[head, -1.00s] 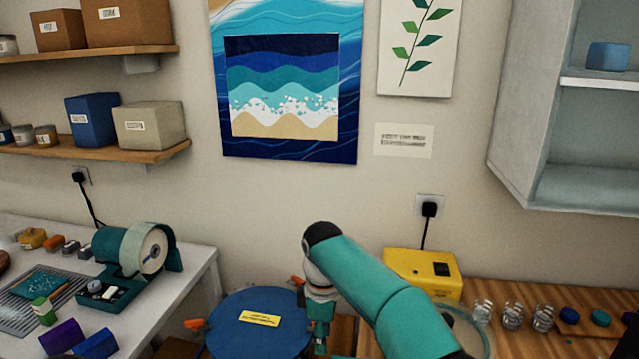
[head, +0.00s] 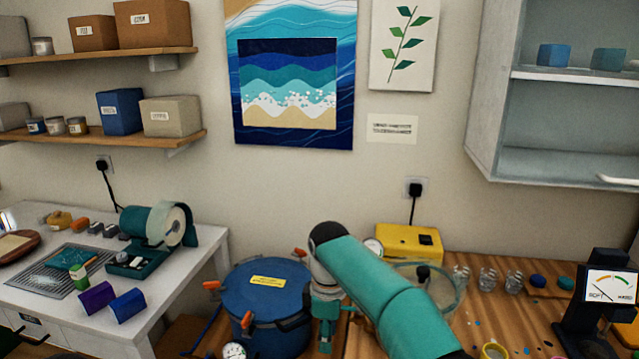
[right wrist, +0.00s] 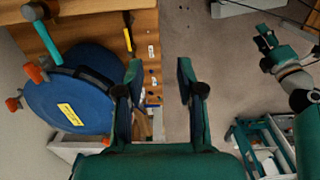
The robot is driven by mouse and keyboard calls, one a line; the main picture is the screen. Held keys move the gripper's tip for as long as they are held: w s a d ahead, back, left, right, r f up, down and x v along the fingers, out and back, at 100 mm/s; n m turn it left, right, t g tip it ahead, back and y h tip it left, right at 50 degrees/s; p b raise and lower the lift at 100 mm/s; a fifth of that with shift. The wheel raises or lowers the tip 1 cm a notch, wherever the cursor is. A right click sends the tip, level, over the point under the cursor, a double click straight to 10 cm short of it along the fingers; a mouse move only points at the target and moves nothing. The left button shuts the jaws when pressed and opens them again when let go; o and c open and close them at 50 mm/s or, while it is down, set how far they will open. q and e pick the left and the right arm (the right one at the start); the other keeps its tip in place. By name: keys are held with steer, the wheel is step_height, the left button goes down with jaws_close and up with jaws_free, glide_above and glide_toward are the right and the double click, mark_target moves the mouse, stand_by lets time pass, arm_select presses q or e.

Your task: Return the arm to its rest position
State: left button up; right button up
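My right arm reaches up from the bottom in the head view, with the right gripper (head: 325,338) pointing down just right of the blue pressure pot (head: 262,300). In the right wrist view the right gripper (right wrist: 160,82) has its two fingers wide apart with nothing between them. The blue pot (right wrist: 75,95) is to the left of the fingers there. My left gripper (right wrist: 270,45) shows at the upper right of the right wrist view, off over the floor; its finger gap is too small to read. It is not in the head view.
A wooden bench (head: 515,325) on the right bears a yellow box (head: 408,240), clear cups and a dial gauge (head: 610,287). A wall cabinet (head: 485,130) hangs upper right. Grey floor shows below the gripper.

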steer(key=d+f+m+g, duration=0.1)
steer(key=d+f, duration=0.3)
steer(key=d, duration=0.3)
steer(key=s+d+f+m+g, duration=0.1)
steer(key=s+d+f+g, duration=0.2)
steer(key=f, duration=0.4)
steer(key=s+d+f+m, duration=0.1)
steer(key=s+d+f, duration=0.2)
steer(key=s+f, duration=0.25)
steer(key=s+a+f+m+t+y, duration=0.1)
steer(key=s+f+m+t+y, duration=0.1)
steer(key=s+f+m, duration=0.5)
steer(key=s+a+f+m+t+y, duration=0.1)
steer(key=s+f+m, duration=0.5)
steer(key=s, duration=0.7)
steer(key=shift+a+f+m+t+y, duration=0.2)
steer(key=shift+f+m+t+y, duration=0.25)
steer(key=shift+m+t, duration=0.35)
steer(key=shift+o, duration=0.4)
